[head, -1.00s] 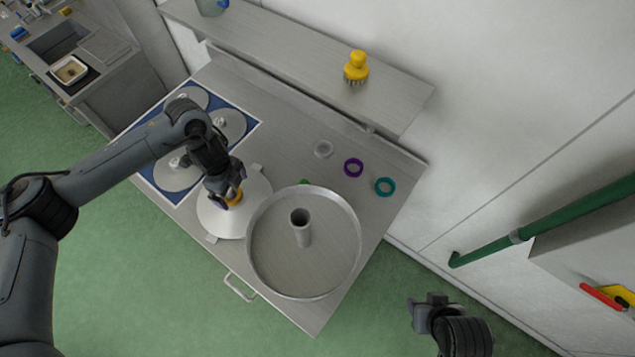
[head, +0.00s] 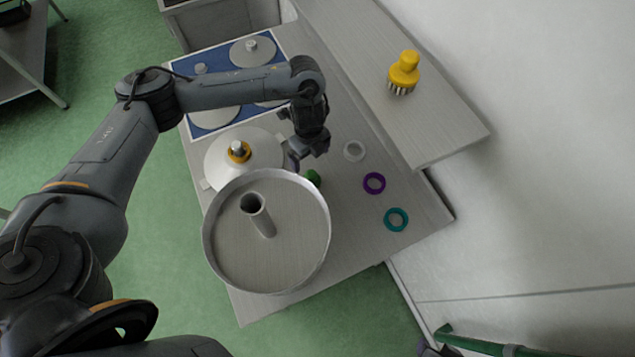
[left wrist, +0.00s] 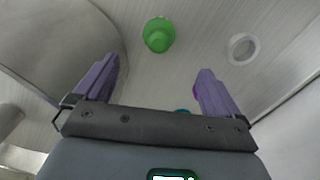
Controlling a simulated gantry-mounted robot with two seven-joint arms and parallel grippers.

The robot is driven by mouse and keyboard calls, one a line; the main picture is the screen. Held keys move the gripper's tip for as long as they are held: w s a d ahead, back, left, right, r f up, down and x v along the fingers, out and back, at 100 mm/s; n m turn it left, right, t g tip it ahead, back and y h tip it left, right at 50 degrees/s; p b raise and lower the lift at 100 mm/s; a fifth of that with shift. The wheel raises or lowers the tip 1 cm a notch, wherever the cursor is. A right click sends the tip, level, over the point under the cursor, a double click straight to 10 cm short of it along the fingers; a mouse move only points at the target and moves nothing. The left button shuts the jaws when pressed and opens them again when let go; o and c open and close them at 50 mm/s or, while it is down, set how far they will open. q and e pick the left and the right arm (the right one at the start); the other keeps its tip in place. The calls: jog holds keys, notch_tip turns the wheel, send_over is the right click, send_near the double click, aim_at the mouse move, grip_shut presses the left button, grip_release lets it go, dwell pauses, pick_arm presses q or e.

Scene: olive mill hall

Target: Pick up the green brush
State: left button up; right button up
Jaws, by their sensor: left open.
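The green brush (head: 313,178) stands on the steel worktop, just beyond the right rim of the large round pan, which partly hides it in the head view. In the left wrist view the brush (left wrist: 158,35) shows whole from above, with a round knob. My left gripper (head: 303,157) is open and empty, just behind the brush in the head view. In the left wrist view its two purple fingers (left wrist: 154,80) are apart, and the brush lies ahead of their tips, between their lines. Only a dark sliver of my right gripper (head: 428,349) shows at the bottom edge.
The round pan (head: 207,243) with an upright tube stands close to the brush. White (head: 345,152), purple (head: 367,188) and teal (head: 388,222) rings lie to the right.

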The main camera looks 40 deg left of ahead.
aim_at(311, 174)
pick_arm(q)
notch_tip(311, 174, down, 3)
jog(key=shift+d+r+b, duration=0.1)
jog(key=shift+r+b, duration=0.1)
jog(key=shift+b, duration=0.5)
jog(key=shift+f+b, duration=1.45)
jog(key=shift+f, duration=1.8)
jog(key=f, duration=0.4)
jog(key=shift+s+b, duration=0.2)
jog(key=shift+b, duration=0.15)
jog(key=shift+f, duration=0.15)
jog(key=c, duration=1.2)
jog(key=shift+w+r, duration=0.1)
jog(key=shift+r, duration=0.4)
notch_tip(311, 174, up, 9)
jog(key=p, duration=0.3)
pick_arm(e)
notch_tip(311, 174, down, 2)
jog(key=shift+w+d+f, duration=0.1)
jog(key=shift+f, duration=0.1)
